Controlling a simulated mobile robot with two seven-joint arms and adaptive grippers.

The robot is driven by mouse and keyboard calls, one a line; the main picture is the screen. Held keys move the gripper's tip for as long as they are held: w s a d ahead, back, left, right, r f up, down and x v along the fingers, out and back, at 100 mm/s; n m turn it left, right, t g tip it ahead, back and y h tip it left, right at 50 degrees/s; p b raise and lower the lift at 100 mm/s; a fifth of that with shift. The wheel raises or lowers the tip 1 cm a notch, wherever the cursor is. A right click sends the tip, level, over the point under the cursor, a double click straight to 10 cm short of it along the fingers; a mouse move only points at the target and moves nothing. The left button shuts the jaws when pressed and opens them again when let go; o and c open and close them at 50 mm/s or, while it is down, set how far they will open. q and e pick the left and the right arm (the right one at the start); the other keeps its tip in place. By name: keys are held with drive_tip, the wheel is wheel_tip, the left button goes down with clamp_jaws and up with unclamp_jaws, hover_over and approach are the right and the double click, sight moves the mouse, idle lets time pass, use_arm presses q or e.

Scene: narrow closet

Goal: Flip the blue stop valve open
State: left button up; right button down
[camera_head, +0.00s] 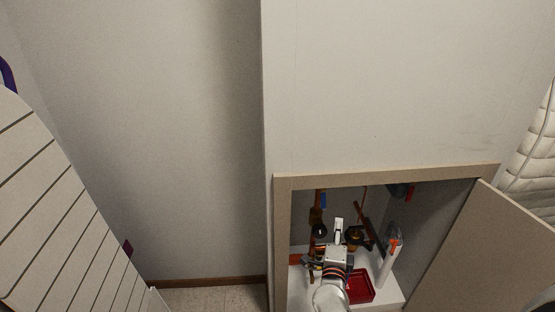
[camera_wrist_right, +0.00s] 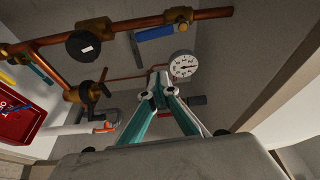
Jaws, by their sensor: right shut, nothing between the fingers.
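The blue stop valve handle (camera_wrist_right: 155,32) lies close beside the copper pipe (camera_wrist_right: 212,14) in the right wrist view and looks roughly in line with it. Its brass valve body (camera_wrist_right: 180,15) is at the handle's right end. In the head view the handle (camera_head: 323,200) is a small blue strip at the back of the cupboard. My right gripper (camera_wrist_right: 158,92) is shut and empty, its teal fingers together, apart from the handle in the picture. In the head view my right gripper (camera_head: 338,250) is inside the cupboard, below the handle. My left gripper is not in view.
A dial gauge (camera_wrist_right: 184,66) shows just beyond the fingertips. A black round meter (camera_wrist_right: 83,46) and a brass valve (camera_wrist_right: 85,92) sit on the pipework. The cupboard door (camera_head: 490,250) stands open.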

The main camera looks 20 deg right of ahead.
drive_tip(key=s+a+f+n+y+p, duration=0.1)
drive_tip(key=s+a+f+n+y, duration=0.1)
drive_tip(key=s+a+n+y, duration=0.55)
drive_tip(key=s+a+f+n+y, duration=0.35)
drive_tip(key=a+n, duration=0.25)
drive_tip(key=n, duration=0.5)
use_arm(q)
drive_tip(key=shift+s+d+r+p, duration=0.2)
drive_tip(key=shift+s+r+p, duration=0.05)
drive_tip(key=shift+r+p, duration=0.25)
use_arm(e)
drive_tip(key=s+a+f+n+g, duration=0.2)
drive_tip(key=s+n, duration=0.2)
drive_tip(key=s, duration=0.4)
drive_tip(key=s+a+f+n+g+y, duration=0.1)
drive_tip(key=s+a+f+n+g, duration=0.1)
drive_tip(key=s+n, duration=0.3)
drive_tip(key=s+a, duration=0.1)
drive_tip(key=s, duration=0.2)
drive_tip(key=shift+s+a+f+g+y, duration=0.2)
drive_tip(key=shift+a+f+g+y, duration=0.1)
drive_tip(key=shift+a+f+g, duration=0.1)
drive_tip(key=shift+d, duration=0.1)
